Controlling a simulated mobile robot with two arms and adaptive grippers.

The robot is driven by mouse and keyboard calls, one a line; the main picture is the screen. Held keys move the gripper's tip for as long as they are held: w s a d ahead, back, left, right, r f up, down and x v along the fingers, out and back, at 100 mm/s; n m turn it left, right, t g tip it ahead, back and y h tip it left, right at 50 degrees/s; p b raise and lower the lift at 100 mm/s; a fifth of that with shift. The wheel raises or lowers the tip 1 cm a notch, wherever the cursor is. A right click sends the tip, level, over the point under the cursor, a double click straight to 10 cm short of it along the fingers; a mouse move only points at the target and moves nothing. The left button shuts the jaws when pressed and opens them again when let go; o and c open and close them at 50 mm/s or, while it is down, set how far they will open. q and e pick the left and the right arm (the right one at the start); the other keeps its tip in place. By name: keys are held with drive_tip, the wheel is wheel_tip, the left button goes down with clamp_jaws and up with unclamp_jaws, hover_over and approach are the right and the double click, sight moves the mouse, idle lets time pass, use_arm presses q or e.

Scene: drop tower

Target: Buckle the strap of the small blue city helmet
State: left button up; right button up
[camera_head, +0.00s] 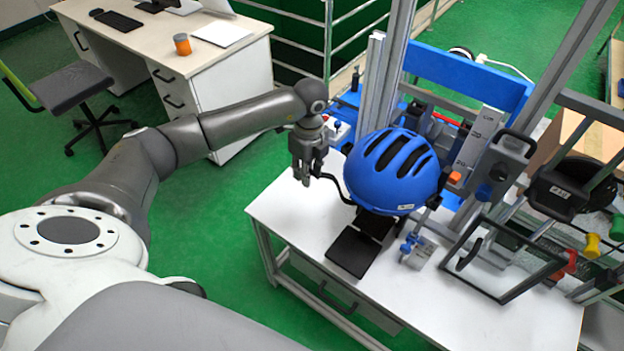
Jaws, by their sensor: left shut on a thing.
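The blue helmet (391,172) with dark vent slots sits on a dark stand at the middle of the white table, in the head view. My left gripper (309,178) is at the left side of the helmet, pointing down. It is shut on a black strap (333,182) that curves out from under the helmet's left edge. The buckle parts are too small or hidden to make out. The far side of the helmet and any strap end there are not clearly seen. My right gripper is not in view.
A dark flat plate (352,252) lies in front of the helmet on the white table (290,215). The drop tower's metal posts (385,75) rise behind it. A framed panel (500,262) and clamps crowd the right side. A desk (215,68) stands back left.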

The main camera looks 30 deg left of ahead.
use_arm(q)
drive_tip(key=shift+w+a+r, duration=0.1)
drive_tip(key=shift+w+a, duration=0.15)
drive_tip(key=shift+a, duration=0.05)
drive_tip(key=shift+w+d+r, duration=0.95)
drive_tip(key=shift+w+r, duration=0.45)
drive_tip(key=shift+w, duration=0.55)
drive_tip(key=shift+w+d+r, duration=0.9)
drive_tip(key=shift+w+r, duration=0.55)
drive_tip(key=shift+w, duration=0.5)
drive_tip(key=shift+w+d+r, duration=0.95)
drive_tip(key=shift+w+r, duration=0.45)
drive_tip(key=shift+w, duration=0.55)
drive_tip(key=shift+f+b, duration=0.25)
drive_tip(key=shift+b, duration=0.05)
drive_tip(key=shift+f, duration=0.2)
drive_tip(key=shift+d+f+b, duration=0.1)
drive_tip(key=shift+f+b, duration=0.6)
drive_tip(key=shift+f, duration=0.4)
drive_tip(key=shift+s+f, duration=0.1)
drive_tip(key=shift+f, duration=0.05)
drive_tip(key=shift+f, duration=0.35)
